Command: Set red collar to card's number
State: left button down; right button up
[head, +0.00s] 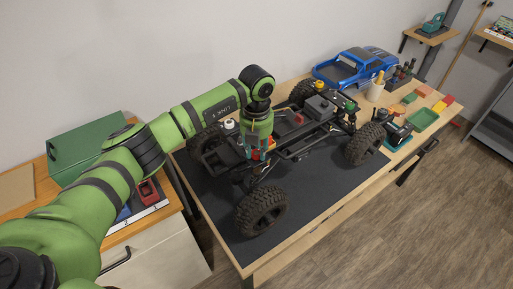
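The crawler chassis (312,138), without its body shell, stands on its big black tyres on a dark mat. My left arm reaches in from the left, and its gripper (259,155) points down at the near left end of the chassis. Small red (271,143) and yellow bits show beside the fingers; I cannot tell whether the red one is the collar. The fingers are too small and covered to show whether they grip anything. My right gripper is not in view.
On the left cabinet are a green box (88,146) and a red block (148,191). A blue truck body (352,68), a cup of tools (376,90), a green tray (423,119) and small coloured blocks stand at the bench's far end. The mat's front right is bare.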

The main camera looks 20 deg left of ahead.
pick_arm(q)
jog(key=shift+f, duration=0.1)
jog(key=shift+n+b, duration=0.7)
jog(key=shift+n, duration=0.4)
jog(key=n+b, duration=0.1)
jog(key=n, duration=0.2)
jog(key=shift+n, duration=0.3)
jog(key=n+b, duration=0.2)
jog(key=n, duration=0.4)
jog(key=shift+b, duration=0.4)
jog(key=n+b, duration=0.1)
jog(key=n, duration=0.5)
jog(key=shift+n, duration=0.3)
jog(key=n+b, duration=0.1)
jog(key=n, duration=0.4)
jog(key=shift+n, duration=0.4)
